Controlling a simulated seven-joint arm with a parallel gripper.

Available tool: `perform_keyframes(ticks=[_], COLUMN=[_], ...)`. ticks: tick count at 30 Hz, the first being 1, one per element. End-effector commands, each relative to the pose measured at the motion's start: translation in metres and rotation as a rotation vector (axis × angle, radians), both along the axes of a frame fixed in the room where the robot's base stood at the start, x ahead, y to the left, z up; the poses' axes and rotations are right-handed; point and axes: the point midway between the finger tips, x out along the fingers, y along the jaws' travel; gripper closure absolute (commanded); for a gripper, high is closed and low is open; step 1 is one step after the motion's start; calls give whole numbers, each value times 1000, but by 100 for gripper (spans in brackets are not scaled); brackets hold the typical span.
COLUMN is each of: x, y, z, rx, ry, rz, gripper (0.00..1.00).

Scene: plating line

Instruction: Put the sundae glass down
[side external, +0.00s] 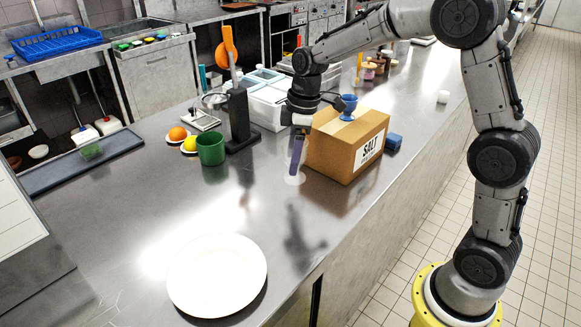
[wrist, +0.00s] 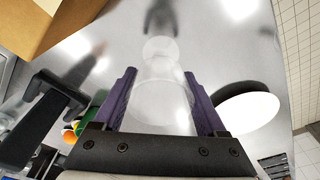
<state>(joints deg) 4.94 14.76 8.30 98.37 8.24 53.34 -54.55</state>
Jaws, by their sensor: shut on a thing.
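The sundae glass (wrist: 160,97) is clear and see-through, with a round foot. My gripper (wrist: 160,74) is shut on it, with one purple finger on each side of the bowl in the wrist view. In the side view the gripper (side external: 297,157) points down, and the glass's pale foot (side external: 295,179) shows just below the fingers. The glass looks upright and held above the steel counter (side external: 215,210); a dark reflection or shadow lies on the counter in front of it. The exact gap is hard to judge.
A cardboard SALT box (side external: 348,143) stands close behind the glass, with a blue cup (side external: 346,105) on top. A green mug (side external: 211,149) and black stand (side external: 239,120) are to the left. A white plate (side external: 217,275) lies in front; the counter between is clear.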

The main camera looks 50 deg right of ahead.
Motion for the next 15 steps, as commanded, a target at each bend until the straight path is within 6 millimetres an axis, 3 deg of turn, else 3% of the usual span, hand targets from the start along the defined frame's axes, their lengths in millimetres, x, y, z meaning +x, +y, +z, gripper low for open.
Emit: perform_keyframes(ticks=[9,15], x=[8,9], y=[0,0], z=[-36,-39], rx=[0,0], ry=[0,-3], rz=[0,0], gripper=[100,100])
